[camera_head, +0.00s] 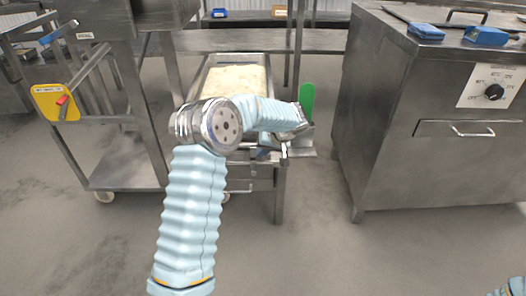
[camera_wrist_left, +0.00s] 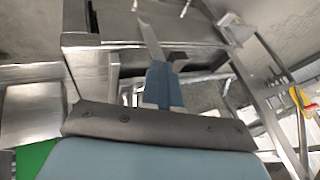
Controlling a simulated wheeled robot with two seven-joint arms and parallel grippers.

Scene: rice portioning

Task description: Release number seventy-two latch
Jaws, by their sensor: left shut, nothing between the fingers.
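A yellow latch plate (camera_head: 55,102) with a red-tipped lever (camera_head: 62,100) is on the left metal frame in the head view. Its lettering is too small to read, so I cannot tell its number. A yellow part with red on it (camera_wrist_left: 301,97) also shows at the right edge of the left wrist view. My left gripper (camera_head: 264,150) is in front of the rice cart, well to the right of the yellow plate and apart from it. Its blue fingers (camera_wrist_left: 160,85) are shut and empty. My right gripper is out of view.
A metal tray of rice (camera_head: 237,62) sits on a cart behind my left arm. A green paddle (camera_head: 307,102) stands beside my left wrist. A steel cabinet (camera_head: 400,125) with a dial stands at right. Bare floor (camera_head: 90,250) lies in front.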

